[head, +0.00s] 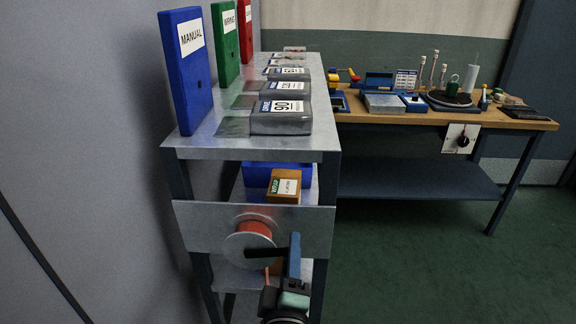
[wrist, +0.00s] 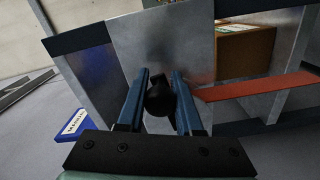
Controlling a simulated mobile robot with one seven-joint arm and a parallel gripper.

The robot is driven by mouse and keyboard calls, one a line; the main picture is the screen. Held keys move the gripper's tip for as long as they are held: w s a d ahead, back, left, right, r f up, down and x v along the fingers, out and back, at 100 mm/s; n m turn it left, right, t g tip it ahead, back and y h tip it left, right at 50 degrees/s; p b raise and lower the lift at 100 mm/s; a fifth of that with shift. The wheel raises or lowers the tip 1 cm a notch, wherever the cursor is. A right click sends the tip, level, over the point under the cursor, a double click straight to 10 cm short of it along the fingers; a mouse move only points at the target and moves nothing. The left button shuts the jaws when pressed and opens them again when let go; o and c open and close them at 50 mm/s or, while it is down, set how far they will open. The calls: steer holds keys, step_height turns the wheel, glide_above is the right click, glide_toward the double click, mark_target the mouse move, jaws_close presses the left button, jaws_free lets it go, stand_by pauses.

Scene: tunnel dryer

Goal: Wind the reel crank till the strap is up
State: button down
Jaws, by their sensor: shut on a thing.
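The reel (head: 247,247) is a pale metal disc with an orange-red strap (head: 254,228) wound on its hub, mounted on the shelf's front plate. Its black crank arm (head: 262,252) points right in the head view. My gripper (head: 294,242) is at the right end of the crank. In the wrist view, its two blue fingers stand either side of the black crank knob (wrist: 160,98) and are shut on it. A flat length of the strap (wrist: 260,87) runs off to the right there. The strap's free end is not clear in either view.
A metal shelf unit (head: 185,144) carries grey numbered packs (head: 284,117) and upright binders, including a blue manual (head: 186,85). A brown box (head: 284,186) sits just above the front plate (head: 318,228). A workbench (head: 400,117) stands at the back right. The green floor at right is clear.

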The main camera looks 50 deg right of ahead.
steer(key=shift+w+a+f+m+b, duration=0.2)
steer(key=shift+f+m+b, duration=0.2)
steer(key=shift+m+b, duration=0.45)
steer(key=shift+f+m+b, duration=0.1)
steer(key=shift+m+b, duration=0.15)
steer(key=shift+b, duration=0.05)
steer(key=c, duration=0.8)
jaws_free()
steer(key=shift+o, duration=1)
steer(key=shift+d, duration=0.1)
steer(key=shift+s+f, duration=0.1)
